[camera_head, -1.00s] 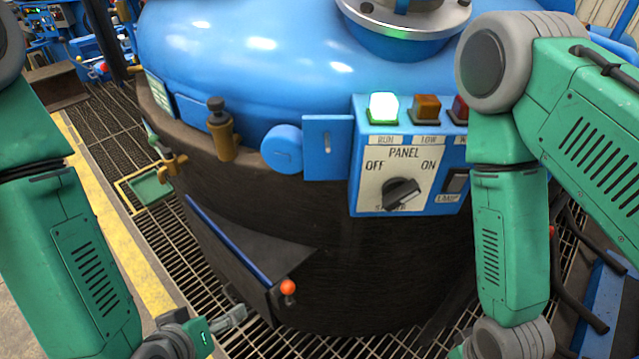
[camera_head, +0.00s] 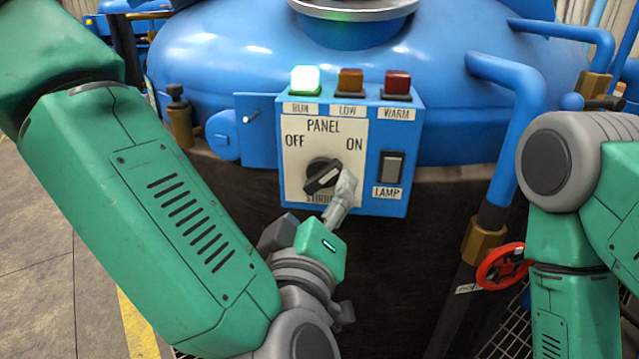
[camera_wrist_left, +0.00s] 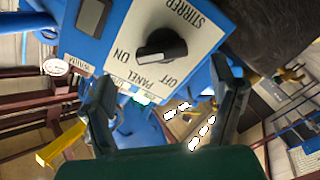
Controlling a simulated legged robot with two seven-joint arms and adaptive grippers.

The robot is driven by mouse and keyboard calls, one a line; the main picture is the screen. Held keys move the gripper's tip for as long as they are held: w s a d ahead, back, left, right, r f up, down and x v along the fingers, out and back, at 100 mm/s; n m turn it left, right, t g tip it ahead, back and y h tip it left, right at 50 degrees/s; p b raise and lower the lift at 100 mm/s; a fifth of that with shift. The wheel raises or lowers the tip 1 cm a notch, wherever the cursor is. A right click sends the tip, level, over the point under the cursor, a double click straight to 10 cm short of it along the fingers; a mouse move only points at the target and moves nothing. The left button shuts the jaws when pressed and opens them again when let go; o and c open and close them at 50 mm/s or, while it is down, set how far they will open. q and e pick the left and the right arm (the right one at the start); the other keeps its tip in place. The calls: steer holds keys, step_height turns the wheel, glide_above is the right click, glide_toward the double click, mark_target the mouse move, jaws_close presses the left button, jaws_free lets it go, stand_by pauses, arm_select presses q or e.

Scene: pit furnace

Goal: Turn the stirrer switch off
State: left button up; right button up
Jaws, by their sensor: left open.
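The stirrer switch (camera_head: 322,177) is a round black knob with a raised ridge on the white panel face (camera_head: 297,160), under the words OFF and ON. Its ridge slants up to the right, towards the ON side. My left gripper (camera_head: 315,212) is at the panel's lower edge, with one pale finger just right of the knob and partly over the STIRRER label. In the left wrist view, the gripper (camera_wrist_left: 165,85) is open and empty, and the knob (camera_wrist_left: 162,45) shows upside down between and beyond its fingers. I cannot tell whether a finger touches it. My right gripper is out of view.
A green RUN lamp (camera_head: 305,79) is lit above the panel, beside amber LOW (camera_head: 350,81) and red WARM (camera_head: 397,84) lamps. A LAMP rocker switch (camera_head: 391,167) is right of the knob. A blue pipe (camera_head: 510,140) and red valve wheel (camera_head: 500,267) stand to the right.

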mark_target(322, 181)
arm_select(q)
steer(key=w, duration=0.1)
steer(key=w+d, duration=0.1)
steer(key=w, duration=0.1)
steer(key=w+d+b, duration=0.1)
steer(key=w, duration=0.1)
steer(key=w+a, duration=0.2)
steer(key=shift+a+f, duration=0.1)
steer(key=shift+a, duration=0.3)
steer(key=shift+s+d, duration=0.1)
steer(key=shift+d, duration=1.1)
steer(key=c, duration=0.5)
steer(key=shift+d, duration=0.15)
steer(key=c, duration=0.6)
steer(key=shift+a, duration=0.6)
steer(key=shift+c, duration=0.3)
steer(key=shift+r, duration=0.2)
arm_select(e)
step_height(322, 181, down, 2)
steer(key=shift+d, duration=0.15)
